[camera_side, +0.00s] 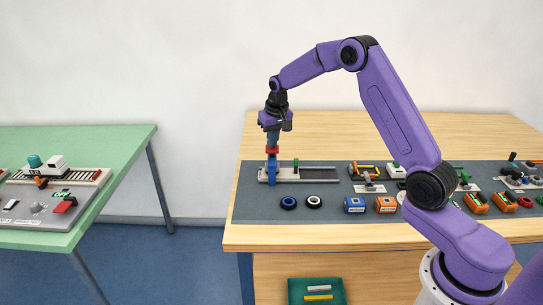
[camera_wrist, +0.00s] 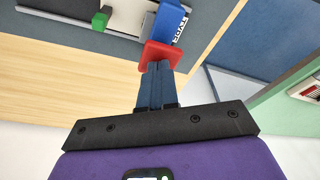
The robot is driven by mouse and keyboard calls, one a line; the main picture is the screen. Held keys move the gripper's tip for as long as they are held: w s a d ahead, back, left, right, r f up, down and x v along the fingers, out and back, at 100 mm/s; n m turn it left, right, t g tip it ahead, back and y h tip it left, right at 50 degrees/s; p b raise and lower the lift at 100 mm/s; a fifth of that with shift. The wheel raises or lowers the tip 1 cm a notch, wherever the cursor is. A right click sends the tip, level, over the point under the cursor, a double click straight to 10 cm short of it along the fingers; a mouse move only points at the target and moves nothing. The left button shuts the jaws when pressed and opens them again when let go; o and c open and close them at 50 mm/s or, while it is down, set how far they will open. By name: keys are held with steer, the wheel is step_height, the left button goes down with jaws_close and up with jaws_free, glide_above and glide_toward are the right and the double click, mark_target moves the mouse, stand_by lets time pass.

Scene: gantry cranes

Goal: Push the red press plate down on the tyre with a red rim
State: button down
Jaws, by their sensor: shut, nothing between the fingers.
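The red press plate (camera_side: 272,150) sits high on a blue upright press (camera_side: 272,170) at the left end of a grey base. In the wrist view the plate (camera_wrist: 160,52) is a red square, with the blue press body (camera_wrist: 168,20) and white lettering behind it. My gripper (camera_side: 272,144) points down, shut and empty, with its fingertips at the plate's top. In the wrist view the fingertips (camera_wrist: 158,66) meet or nearly meet the plate; I cannot tell if they touch. I see no red-rimmed tyre; the space under the plate is hidden.
A green block (camera_side: 296,162) stands on the base beside the press. A blue-rimmed tyre (camera_side: 288,202) and a white-rimmed tyre (camera_side: 313,202) lie in front on the dark mat. Blue (camera_side: 354,205) and orange (camera_side: 385,205) blocks lie further right. The wooden table's left edge is close.

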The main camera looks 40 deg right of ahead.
steer(key=shift+s+f, duration=0.1)
steer(key=shift+f, duration=0.15)
steer(key=w+v, duration=0.1)
steer(key=v, duration=0.7)
steer(key=shift+w+d+r, duration=0.2)
steer(key=shift+w+r, duration=0.05)
steer(key=shift+w, duration=0.2)
steer(key=s+a+r+n+g+y, duration=0.15)
steer(key=s+a+n, duration=0.65)
steer(key=s+a, duration=1.15)
steer(key=s+d+f+n, duration=0.1)
steer(key=s+d+n, duration=0.1)
steer(key=s, duration=1)
steer(key=s+d+f+n, duration=0.2)
steer(key=s+n, duration=0.3)
steer(key=s, duration=0.8)
steer(key=shift+s+d+n+g, duration=0.25)
steer(key=shift+d+n+g, duration=0.1)
steer(key=shift+d, duration=0.2)
